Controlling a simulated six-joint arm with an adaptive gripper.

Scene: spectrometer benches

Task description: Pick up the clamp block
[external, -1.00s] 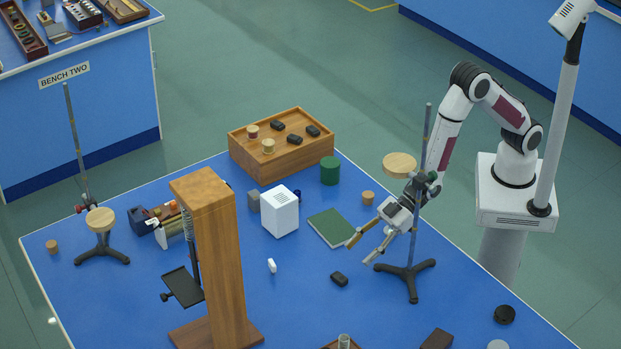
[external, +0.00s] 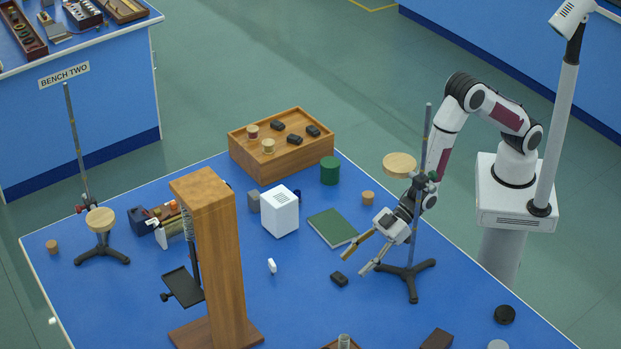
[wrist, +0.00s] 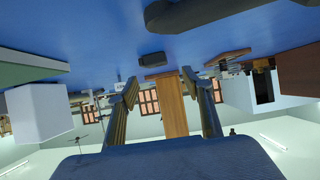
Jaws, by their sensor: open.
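A small black block (external: 339,279), which I take to be the clamp block, lies on the blue bench top. It also shows in the wrist view as a dark block (wrist: 151,59), just beyond the fingertips and between their lines. My gripper (external: 354,266) is open and empty, reaching out low over the bench with its fingers spread, close to the block but apart from it. In the wrist view both fingers of my gripper (wrist: 160,76) show with a clear gap between them. Similar black blocks (external: 294,139) sit on the wooden box.
A stand (external: 409,276) with a dark tripod foot and round wooden top is right beside my wrist. A green book (external: 332,228) and a white box (external: 279,211) lie left of my gripper. A tall wooden post (external: 222,260) stands further left. A small white piece (external: 271,266) lies between.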

